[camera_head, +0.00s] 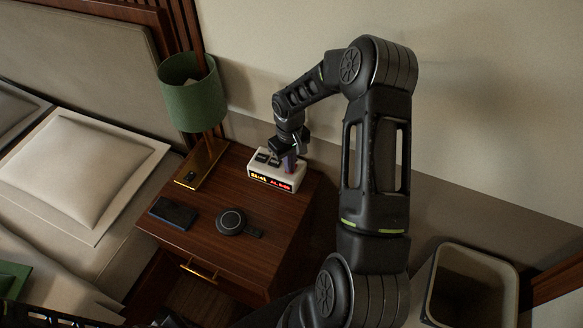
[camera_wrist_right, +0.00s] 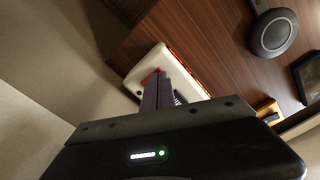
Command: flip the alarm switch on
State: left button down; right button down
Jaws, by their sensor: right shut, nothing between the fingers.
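The alarm clock (camera_head: 277,178) is a white box with a lit yellow and red display on its front. It stands on the nightstand near the wall. My right gripper (camera_head: 289,165) points down over its top, right of the middle, with its fingers shut and empty. In the right wrist view the shut fingers (camera_wrist_right: 157,88) reach onto or just above the clock (camera_wrist_right: 146,63), beside a red part on its top. I cannot tell whether they touch it. The switch itself is mostly hidden by the fingers. My left gripper is not in view.
The wooden nightstand (camera_head: 225,262) also holds a green lamp (camera_head: 193,100), a dark phone (camera_head: 173,213) and a round black device (camera_head: 231,222), which shows in the right wrist view (camera_wrist_right: 273,33). A bin (camera_head: 470,285) stands at the right, the bed at the left.

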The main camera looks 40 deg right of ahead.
jog(key=shift+f, duration=0.25)
jog(key=shift+r, duration=0.1)
jog(key=shift+r+p, duration=2)
jog(key=shift+r, duration=1.5)
